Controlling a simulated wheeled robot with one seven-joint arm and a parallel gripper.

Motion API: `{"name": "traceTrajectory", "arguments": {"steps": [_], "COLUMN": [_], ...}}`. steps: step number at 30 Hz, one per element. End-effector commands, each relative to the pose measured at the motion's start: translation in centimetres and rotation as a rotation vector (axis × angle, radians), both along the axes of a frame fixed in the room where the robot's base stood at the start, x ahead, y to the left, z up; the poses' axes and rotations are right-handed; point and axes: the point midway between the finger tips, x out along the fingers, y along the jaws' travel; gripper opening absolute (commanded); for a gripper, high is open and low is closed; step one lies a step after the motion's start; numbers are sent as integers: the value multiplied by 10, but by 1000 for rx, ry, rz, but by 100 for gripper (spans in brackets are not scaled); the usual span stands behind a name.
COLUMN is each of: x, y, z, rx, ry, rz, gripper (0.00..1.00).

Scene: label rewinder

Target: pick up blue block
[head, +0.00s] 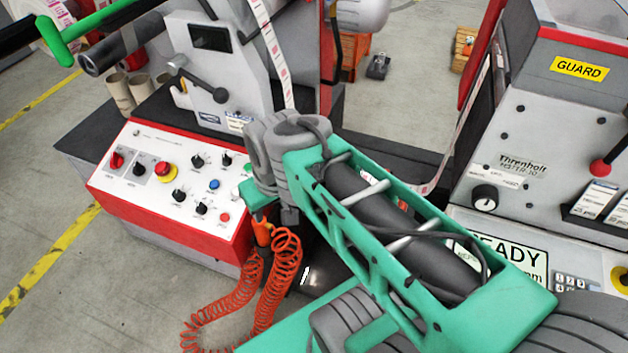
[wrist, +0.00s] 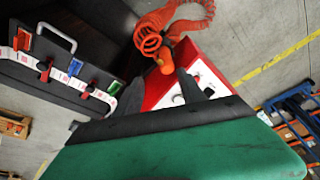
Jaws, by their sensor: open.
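A small blue piece, likely the blue block (wrist: 75,68), sits on a dark panel at the left of the wrist view, between an orange piece (wrist: 23,40) and a green piece (wrist: 114,87). I cannot make it out in the head view. My gripper (wrist: 159,79) is open, its two dark fingers apart in the wrist view with nothing held between them. The blue piece lies left of the fingers, apart from them. In the head view my arm covers the middle, and the fingers are not clearly visible.
A coiled orange hose (head: 278,272) with an orange nozzle hangs at the control panel (head: 165,185); it also shows beyond the fingers in the wrist view (wrist: 178,22). A guarded grey machine (head: 540,130) stands at right. Open floor lies at left.

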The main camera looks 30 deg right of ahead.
Motion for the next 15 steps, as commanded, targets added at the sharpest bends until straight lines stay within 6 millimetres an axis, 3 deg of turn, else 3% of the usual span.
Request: {"name": "traceTrajectory", "arguments": {"steps": [5,8,12,15], "x": [40,56,49,34], "y": [-75,-141,-231,-272], "z": [-16,-38,-73,-90], "rx": [4,32,58,57], "ry": [57,56,-14,-68], "rz": [142,298,482,564], "gripper": [63,69,69,69]}}
